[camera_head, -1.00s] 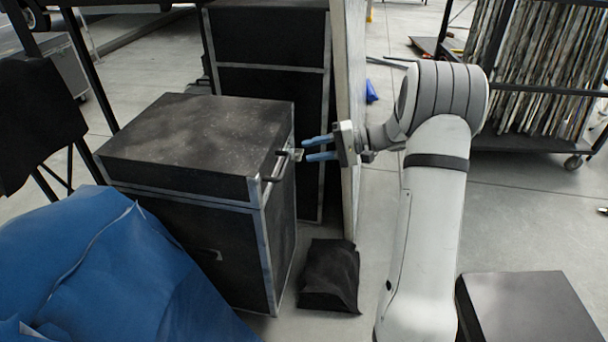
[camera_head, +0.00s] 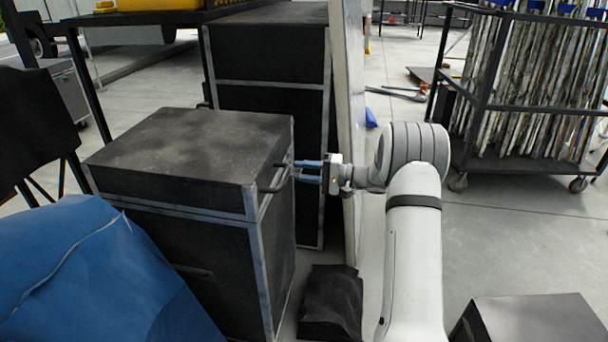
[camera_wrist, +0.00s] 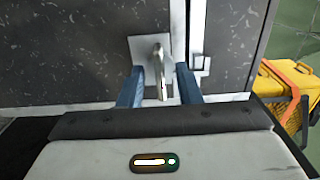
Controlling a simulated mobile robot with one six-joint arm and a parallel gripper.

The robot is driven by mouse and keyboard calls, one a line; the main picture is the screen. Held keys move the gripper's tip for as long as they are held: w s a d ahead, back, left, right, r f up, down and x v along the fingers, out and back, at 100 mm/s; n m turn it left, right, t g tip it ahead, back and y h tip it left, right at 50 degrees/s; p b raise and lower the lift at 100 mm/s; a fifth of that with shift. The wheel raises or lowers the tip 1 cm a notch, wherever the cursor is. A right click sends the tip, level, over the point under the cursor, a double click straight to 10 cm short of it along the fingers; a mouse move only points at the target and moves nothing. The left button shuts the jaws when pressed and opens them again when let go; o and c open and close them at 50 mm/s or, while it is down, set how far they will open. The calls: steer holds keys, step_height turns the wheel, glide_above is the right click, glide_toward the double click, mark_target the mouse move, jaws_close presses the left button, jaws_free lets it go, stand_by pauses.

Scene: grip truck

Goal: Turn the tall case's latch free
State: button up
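The black case with metal edges (camera_head: 190,145) stands at the left in the head view. Its latch is a silver lever on a square plate (camera_wrist: 139,50) on the case's side, seen in the wrist view. The lever (camera_wrist: 158,65) points down toward my gripper. My gripper (camera_wrist: 160,88) is open, with one blue finger on each side of the lever and a gap showing on both sides. The latch is hard to make out there.
A larger black case (camera_head: 268,60) stands behind, beside a pale upright panel (camera_head: 350,110) close to my wrist. A dark bag (camera_head: 331,300) lies on the floor below my gripper. A loaded cart (camera_head: 530,110) stands at the right. A yellow case (camera_wrist: 285,90) shows in the wrist view.

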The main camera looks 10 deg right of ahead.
jaws_close()
stand_by(0.3)
steer(key=shift+m+p, duration=0.4)
steer(key=shift+p, duration=0.1)
steer(key=shift+f+m+p, duration=0.1)
steer(key=shift+m+p, duration=7.3)
steer(key=shift+m, duration=1.2)
jaws_free()
